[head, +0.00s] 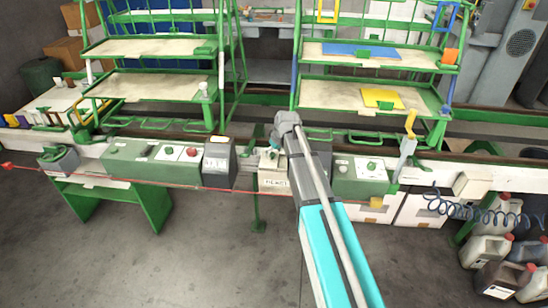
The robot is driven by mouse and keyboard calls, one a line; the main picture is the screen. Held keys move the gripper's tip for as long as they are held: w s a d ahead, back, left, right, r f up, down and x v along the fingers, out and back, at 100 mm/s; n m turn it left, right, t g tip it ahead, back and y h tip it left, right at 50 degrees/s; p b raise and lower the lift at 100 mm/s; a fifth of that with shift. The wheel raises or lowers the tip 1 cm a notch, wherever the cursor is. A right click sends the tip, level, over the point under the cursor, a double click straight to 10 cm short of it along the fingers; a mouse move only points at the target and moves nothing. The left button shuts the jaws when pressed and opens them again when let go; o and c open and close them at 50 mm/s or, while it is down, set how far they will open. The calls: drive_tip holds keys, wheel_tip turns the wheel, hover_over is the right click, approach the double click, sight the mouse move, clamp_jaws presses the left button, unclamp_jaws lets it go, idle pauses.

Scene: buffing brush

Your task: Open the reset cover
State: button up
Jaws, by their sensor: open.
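My arm reaches away from the bottom of the head view to the control panel on the rail. My gripper (270,152) is small at the arm's far end, open, just above or in front of a pale box; I cannot tell whether it touches. The pale box (273,184) has dark lettering on its front, too small to read surely. It may carry the reset cover, but its top is partly hidden by my gripper and arm, so I cannot make out the cover or its state.
Green racks (160,85) rise behind. Jugs (495,245) stand at the lower right. Floor in front is clear.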

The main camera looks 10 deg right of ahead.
drive_tip(key=shift+w+f+b, duration=0.2)
drive_tip(key=shift+f+b, duration=0.1)
drive_tip(key=shift+f, duration=0.2)
clamp_jaws()
